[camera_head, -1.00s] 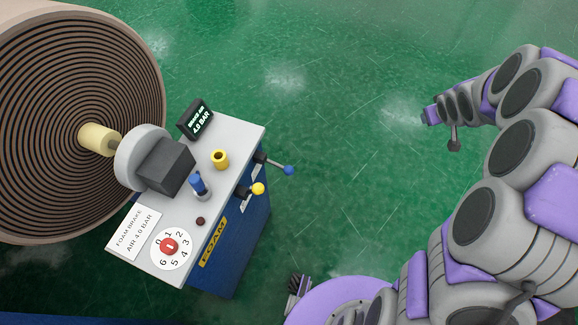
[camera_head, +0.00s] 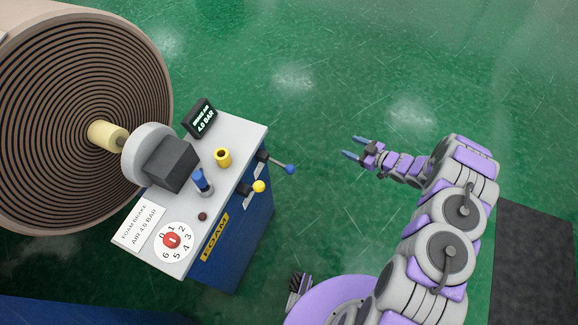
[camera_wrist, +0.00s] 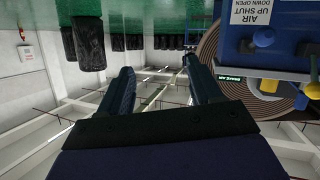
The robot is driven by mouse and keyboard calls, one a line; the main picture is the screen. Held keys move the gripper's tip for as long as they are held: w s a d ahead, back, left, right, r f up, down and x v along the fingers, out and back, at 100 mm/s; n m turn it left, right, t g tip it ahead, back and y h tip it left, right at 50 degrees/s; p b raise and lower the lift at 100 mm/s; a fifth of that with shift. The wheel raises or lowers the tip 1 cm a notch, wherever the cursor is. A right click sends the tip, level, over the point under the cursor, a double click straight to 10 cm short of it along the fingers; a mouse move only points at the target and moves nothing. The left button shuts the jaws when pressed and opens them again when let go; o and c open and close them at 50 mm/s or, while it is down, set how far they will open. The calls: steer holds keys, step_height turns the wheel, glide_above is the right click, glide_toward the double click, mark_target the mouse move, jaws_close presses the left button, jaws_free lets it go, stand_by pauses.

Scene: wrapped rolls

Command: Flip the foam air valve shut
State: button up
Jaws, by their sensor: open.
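The foam brake cabinet (camera_head: 228,258) is blue with a grey top and a yellow FOAM plate. A lever with a blue knob (camera_head: 289,169) sticks out from its right side, beside one with a yellow knob (camera_head: 259,186). In the wrist view a blue knob (camera_wrist: 264,36) is near an upside-down white label (camera_wrist: 254,12) reading AIR, UP SHUT, DOWN OPEN. My gripper (camera_head: 351,146) is open and empty, to the right of the blue knob and apart from it. Its two fingers also show in the wrist view (camera_wrist: 158,68), with the knob off to their right.
A large wound roll (camera_head: 60,130) stands left of the cabinet. Green floor lies open between cabinet and gripper. A dark mat (camera_head: 535,262) is at right.

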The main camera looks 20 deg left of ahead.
steer(key=s+a+f+n+g+y, duration=0.1)
steer(key=s+a+f+g+y, duration=0.3)
steer(key=s, duration=0.6)
steer(key=y, duration=0.1)
glide_toward(285, 166)
steer(key=shift+n+g, duration=0.3)
steer(key=a+b, duration=0.1)
steer(key=a, duration=0.2)
steer(key=a+b, duration=0.1)
steer(key=a, duration=0.3)
steer(key=w+a+f+b, duration=0.1)
steer(key=a, duration=0.2)
steer(key=shift+w+a, duration=0.1)
steer(key=shift+a, duration=0.1)
steer(key=shift+d+r, duration=0.1)
steer(key=shift+d, duration=0.1)
steer(key=shift+c, duration=0.2)
steer(key=shift+d, duration=0.25)
steer(key=shift+c, duration=1.4)
steer(key=shift+a+r, duration=0.15)
jaws_close()
